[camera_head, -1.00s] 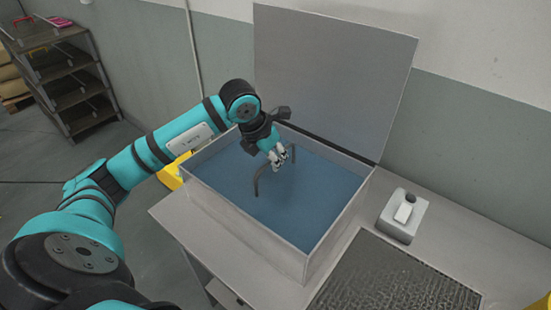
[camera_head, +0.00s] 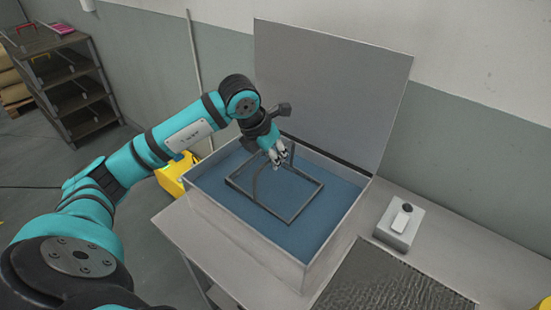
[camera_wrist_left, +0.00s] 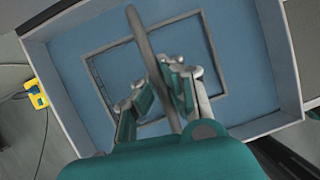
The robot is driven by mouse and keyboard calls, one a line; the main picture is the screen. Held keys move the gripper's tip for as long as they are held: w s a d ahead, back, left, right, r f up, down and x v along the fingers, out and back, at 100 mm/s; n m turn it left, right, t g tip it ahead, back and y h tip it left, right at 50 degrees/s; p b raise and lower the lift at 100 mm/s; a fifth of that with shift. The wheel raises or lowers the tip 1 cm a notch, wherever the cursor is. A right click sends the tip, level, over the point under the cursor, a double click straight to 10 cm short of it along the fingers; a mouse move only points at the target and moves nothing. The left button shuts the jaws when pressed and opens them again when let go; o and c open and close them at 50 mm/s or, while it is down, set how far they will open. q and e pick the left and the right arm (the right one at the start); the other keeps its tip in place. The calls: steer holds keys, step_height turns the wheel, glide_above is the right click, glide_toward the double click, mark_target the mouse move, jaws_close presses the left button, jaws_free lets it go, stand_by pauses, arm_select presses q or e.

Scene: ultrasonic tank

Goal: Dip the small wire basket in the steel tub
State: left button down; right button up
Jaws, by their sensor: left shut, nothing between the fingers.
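The small wire basket (camera_head: 307,203) shows as a dark square rim with an arched handle (camera_head: 257,181), level with the blue liquid in the steel tub (camera_head: 240,232). Its lower part is hidden by the liquid. My left gripper (camera_head: 279,155) is over the tub at the top of the handle, with its fingers shut. In the left wrist view the handle (camera_wrist_left: 139,32) runs past the fingers (camera_wrist_left: 158,80), and the rim (camera_wrist_left: 211,45) lies below. I cannot tell from the picture how firmly the fingers touch the handle. My right gripper is not in view.
The tub's raised lid (camera_head: 335,90) stands behind it. A white box (camera_head: 399,226) sits on the table right of the tub, near a dark textured mat (camera_head: 395,280). A yellow object (camera_head: 172,177) is beyond the tub's left side. A shelf rack (camera_head: 70,85) stands far left.

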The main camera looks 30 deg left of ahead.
arm_select(q)
step_height(320, 180, up, 12)
steer(key=p, duration=0.7)
steer(key=shift+p, duration=0.3)
stand_by(0.6)
stand_by(3.2)
